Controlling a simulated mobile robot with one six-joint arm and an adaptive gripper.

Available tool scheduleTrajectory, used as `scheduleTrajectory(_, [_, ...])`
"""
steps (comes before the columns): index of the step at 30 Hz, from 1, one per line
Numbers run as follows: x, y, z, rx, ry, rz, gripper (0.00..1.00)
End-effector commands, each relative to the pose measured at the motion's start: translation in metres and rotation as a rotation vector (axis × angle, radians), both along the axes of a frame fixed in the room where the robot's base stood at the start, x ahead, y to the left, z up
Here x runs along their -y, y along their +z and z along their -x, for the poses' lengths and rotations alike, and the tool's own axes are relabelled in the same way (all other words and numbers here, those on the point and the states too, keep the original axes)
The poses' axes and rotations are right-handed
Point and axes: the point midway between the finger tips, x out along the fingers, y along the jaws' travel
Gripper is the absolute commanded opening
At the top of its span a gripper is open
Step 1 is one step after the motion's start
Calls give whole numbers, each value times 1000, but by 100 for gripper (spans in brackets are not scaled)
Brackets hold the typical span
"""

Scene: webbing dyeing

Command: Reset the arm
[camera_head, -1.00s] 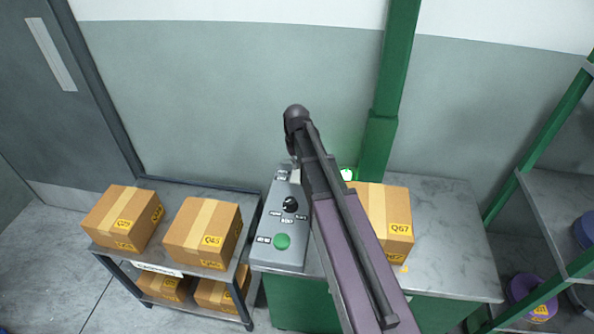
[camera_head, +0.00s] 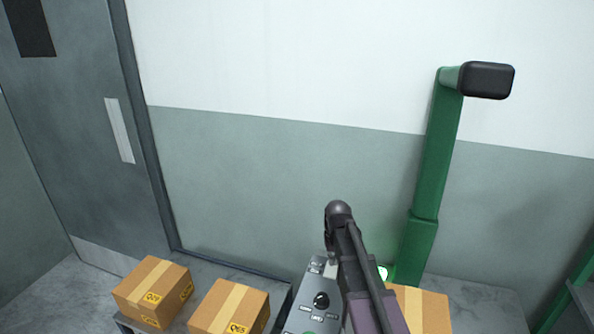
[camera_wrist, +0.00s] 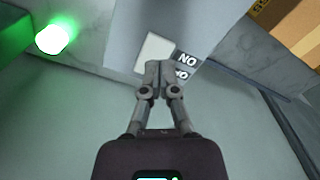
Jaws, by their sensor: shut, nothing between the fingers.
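My arm crosses the lower right of the head view in front of the grey control panel (camera_head: 317,298); my gripper's fingers are hidden there behind the arm. In the wrist view my gripper (camera_wrist: 153,70) is shut and empty, its two fingertips together. The fingertips show in front of a white square (camera_wrist: 157,50) and the "NO" label (camera_wrist: 186,58) on the panel. I cannot tell whether they touch it. A green glowing light (camera_wrist: 52,38) is at the upper left of the wrist view, and it also shows beside the arm in the head view (camera_head: 383,273).
A green post (camera_head: 425,190) with a black head (camera_head: 487,80) rises to the right of my arm. A cardboard box (camera_head: 425,308) stands on the marble-like worktop (camera_head: 485,305). Two boxes (camera_head: 152,290) (camera_head: 229,308) sit on a cart at lower left. Wall space above is clear.

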Motion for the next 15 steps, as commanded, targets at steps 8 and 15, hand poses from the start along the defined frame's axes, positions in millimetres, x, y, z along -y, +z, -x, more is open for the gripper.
scheduleTrajectory(8, [0,16,102,0,-64,0,0])
scheduleTrajectory(15, [0,22,151,0,-104,0,0])
